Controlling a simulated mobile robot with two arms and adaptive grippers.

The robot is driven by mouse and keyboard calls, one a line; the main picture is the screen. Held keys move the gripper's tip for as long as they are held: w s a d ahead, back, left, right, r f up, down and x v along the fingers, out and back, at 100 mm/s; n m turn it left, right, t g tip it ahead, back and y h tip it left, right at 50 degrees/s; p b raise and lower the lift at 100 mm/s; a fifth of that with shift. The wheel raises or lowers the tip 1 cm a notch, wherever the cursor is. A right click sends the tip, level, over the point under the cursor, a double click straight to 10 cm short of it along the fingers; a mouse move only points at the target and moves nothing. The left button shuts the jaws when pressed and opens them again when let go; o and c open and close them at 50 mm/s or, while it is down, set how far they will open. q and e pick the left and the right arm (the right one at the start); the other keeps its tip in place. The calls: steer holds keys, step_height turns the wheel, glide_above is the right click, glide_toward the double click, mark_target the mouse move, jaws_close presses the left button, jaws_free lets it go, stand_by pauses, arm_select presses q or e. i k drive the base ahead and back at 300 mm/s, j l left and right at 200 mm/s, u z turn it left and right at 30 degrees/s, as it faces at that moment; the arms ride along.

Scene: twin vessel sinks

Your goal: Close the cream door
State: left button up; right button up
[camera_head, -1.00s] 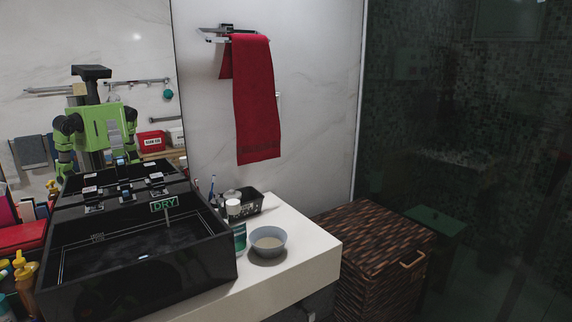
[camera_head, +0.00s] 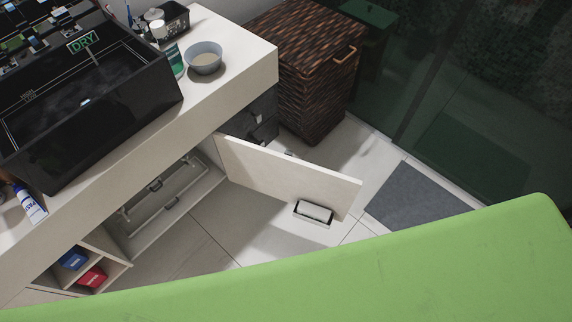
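The cream door (camera_head: 290,176) stands wide open under the counter, swung out over the floor. It is hinged at its left end near the dark drawers, and its free end points to the lower right. The open cabinet (camera_head: 172,205) beside it shows a pale interior with dark fittings. Neither of my grippers is in view. A green part of my own body covers the bottom of the view and hides the floor there.
A black sink (camera_head: 90,110) and a grey bowl (camera_head: 204,58) stand on the counter (camera_head: 240,62). A woven hamper (camera_head: 310,65) stands beyond the door. A grey mat (camera_head: 412,195) lies to the right.

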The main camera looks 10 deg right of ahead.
mark_target(284, 177)
steer(key=z, duration=1.75)
steer(key=i+l+z, duration=0.35)
steer(key=i+z, duration=0.35)
steer(key=i+j+u, duration=0.2)
steer(key=i+u, duration=0.3)
steer(key=i+l+u, duration=0.1)
steer(key=i+u, duration=0.35)
steer(key=i, duration=0.2)
steer(key=i+l+u, duration=0.25)
steer(key=i+u, duration=0.4)
steer(key=u, duration=0.25)
steer(key=i+u, duration=0.1)
steer(key=u, duration=0.3)
steer(key=i+l+u, duration=0.1)
steer(key=u, duration=0.3)
steer(key=i+l+u, duration=0.15)
steer(key=u, duration=0.25)
steer(key=i+l+u, duration=0.1)
steer(key=u, duration=2)
steer(key=k+j+u, duration=0.1)
steer(key=u, duration=0.2)
